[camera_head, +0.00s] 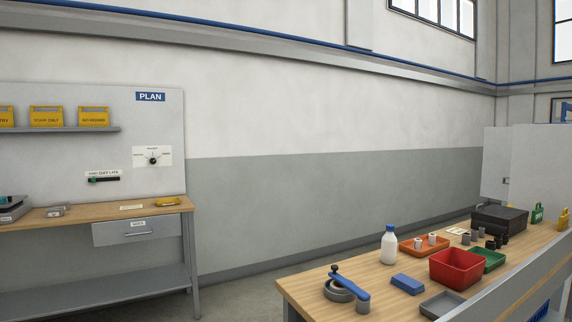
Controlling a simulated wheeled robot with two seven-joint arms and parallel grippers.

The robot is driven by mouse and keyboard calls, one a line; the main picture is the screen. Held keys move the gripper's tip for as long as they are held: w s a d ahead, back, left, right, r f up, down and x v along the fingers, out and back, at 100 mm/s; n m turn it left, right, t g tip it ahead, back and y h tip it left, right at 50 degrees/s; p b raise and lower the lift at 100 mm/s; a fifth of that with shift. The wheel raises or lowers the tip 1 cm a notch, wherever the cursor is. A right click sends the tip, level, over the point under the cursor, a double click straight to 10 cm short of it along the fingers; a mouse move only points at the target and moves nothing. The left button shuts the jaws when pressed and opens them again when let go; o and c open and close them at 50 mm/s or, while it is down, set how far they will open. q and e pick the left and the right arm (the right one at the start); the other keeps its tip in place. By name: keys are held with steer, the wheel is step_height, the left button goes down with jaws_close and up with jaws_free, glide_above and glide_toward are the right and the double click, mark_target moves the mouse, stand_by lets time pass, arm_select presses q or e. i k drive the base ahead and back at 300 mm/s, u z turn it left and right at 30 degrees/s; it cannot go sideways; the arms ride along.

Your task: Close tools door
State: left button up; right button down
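No door with a readable "tools" label shows. At the far right, behind the workbench, stand pale grey upright panels, a narrow one (496,160) with a small dark fitting on it and a wider one (541,170) that runs to the picture edge. I cannot tell whether either is the tools door, or whether it is open. Neither of my grippers is in view.
A wooden workbench (310,283) at the right holds a white bottle (389,245), red bin (456,268), green tray (490,261) and black case (499,219). A second bench (75,216) with a drawer (135,231) stands left. Floor shows between them.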

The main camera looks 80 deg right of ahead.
mark_target(498, 143)
steer(key=z, duration=1.85)
steer(key=i, duration=4.7)
steer(key=z, duration=2.6)
steer(key=i, duration=4.25)
steer(key=u, duration=0.05)
